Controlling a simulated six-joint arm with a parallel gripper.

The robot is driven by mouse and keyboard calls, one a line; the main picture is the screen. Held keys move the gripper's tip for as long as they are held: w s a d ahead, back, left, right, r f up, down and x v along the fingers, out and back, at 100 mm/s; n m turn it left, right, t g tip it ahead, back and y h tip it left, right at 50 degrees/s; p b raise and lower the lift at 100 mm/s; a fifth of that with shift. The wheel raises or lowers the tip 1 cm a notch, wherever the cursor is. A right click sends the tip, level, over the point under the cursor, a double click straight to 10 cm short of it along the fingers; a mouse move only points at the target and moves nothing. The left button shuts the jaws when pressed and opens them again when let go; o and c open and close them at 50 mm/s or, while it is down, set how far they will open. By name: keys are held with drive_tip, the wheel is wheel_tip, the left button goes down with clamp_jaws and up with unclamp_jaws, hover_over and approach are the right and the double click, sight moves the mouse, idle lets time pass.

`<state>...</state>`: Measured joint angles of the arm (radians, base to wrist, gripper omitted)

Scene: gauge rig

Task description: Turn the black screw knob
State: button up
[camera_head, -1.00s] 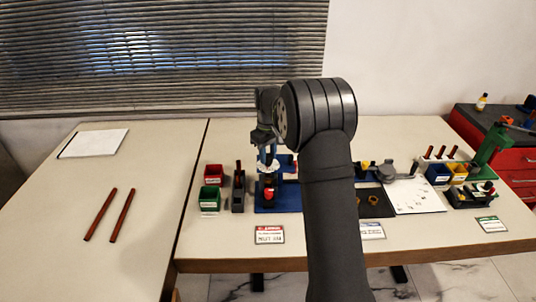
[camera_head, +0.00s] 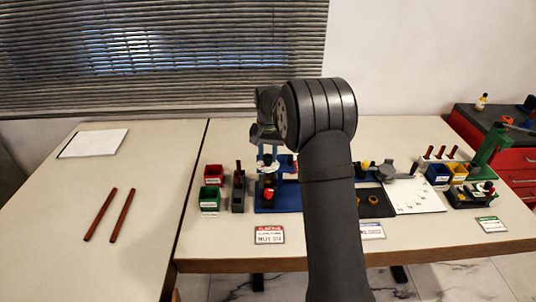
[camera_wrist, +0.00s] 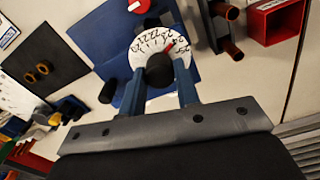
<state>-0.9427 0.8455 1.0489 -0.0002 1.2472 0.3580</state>
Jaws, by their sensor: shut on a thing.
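The black screw knob (camera_wrist: 159,72) is in the middle of the wrist view, in front of a white numbered dial (camera_wrist: 150,42) with a red pointer mark (camera_wrist: 170,48). My gripper (camera_wrist: 161,76) has its two blue-grey fingers on either side of the knob and is shut on it. In the head view my gripper (camera_head: 265,150) reaches down over the blue gauge stand (camera_head: 285,203), where the dial (camera_head: 259,165) shows as a small white patch. My arm hides the right side of the stand, and the knob is too small to make out clearly there.
A red bin (camera_head: 213,172) and a green bin (camera_head: 209,197) stand left of the stand, with a dark peg holder (camera_head: 238,190) between. A label card (camera_head: 269,235) lies in front. A black tray (camera_head: 375,205) is to the right. The left table is mostly clear around two red rods (camera_head: 110,215).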

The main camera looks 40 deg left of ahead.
sight(268, 156)
drive_tip(key=shift+r+m, duration=0.1)
drive_tip(key=shift+m, duration=0.5)
drive_tip(key=o, duration=1)
drive_tip(key=shift+c, duration=0.2)
wheel_tip(268, 156, up, 17)
drive_tip(key=shift+r, duration=0.2)
drive_tip(key=shift+f, duration=0.15)
wheel_tip(268, 156, down, 17)
drive_tip(key=shift+f, duration=0.15)
idle(0.5)
